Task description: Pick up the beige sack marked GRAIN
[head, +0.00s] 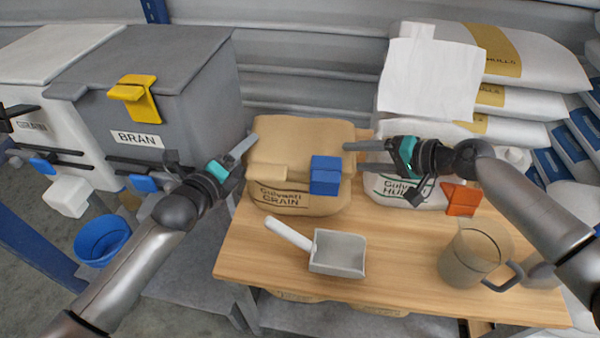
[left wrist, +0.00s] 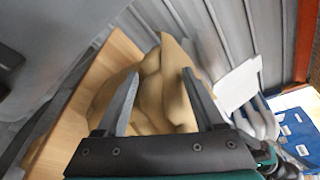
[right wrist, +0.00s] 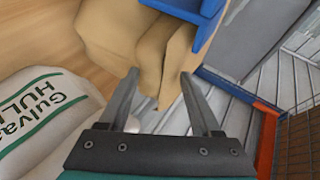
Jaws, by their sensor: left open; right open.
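The beige sack marked GRAIN (head: 297,135) stands on the wooden table, with a blue clip (head: 325,175) on its front right. My left gripper (head: 248,150) is open at the sack's upper left side. In the left wrist view the sack (left wrist: 158,95) shows between and beyond the open fingers (left wrist: 158,88). My right gripper (head: 352,155) is open at the sack's right side. In the right wrist view the sack's end (right wrist: 155,60) lies just beyond the open fingers (right wrist: 160,85). I cannot tell whether any finger touches the sack.
A white HULLS sack (head: 405,190) with an orange clip (head: 461,199) stands close on the right. A scoop (head: 338,253) and a clear jug (head: 470,255) are on the table in front. A grey BRAN bin (head: 195,110) stands left. White sacks (head: 530,105) are stacked behind right.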

